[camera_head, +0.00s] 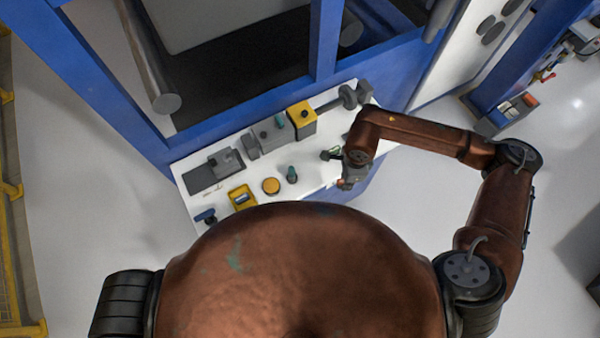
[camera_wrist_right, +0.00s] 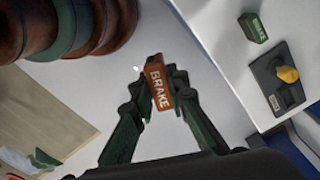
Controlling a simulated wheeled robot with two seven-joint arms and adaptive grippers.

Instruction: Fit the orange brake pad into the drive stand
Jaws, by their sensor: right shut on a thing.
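The orange brake pad (camera_wrist_right: 157,84), a small block lettered BRAKE, is between the dark green fingers of my right gripper (camera_wrist_right: 159,88) in the right wrist view. The gripper is shut on it, and the pad is tilted. In the head view my right gripper (camera_head: 345,178) is at the right end of the white table, and the pad is barely made out there. A dark base with a yellow knob (camera_wrist_right: 287,74) is to the right in the wrist view, apart from the pad. I cannot tell for sure which unit is the drive stand. My left gripper is out of view.
A green block (camera_wrist_right: 252,27) lettered BRAKE lies near the dark base. Blue frame posts (camera_head: 326,45) rise behind.

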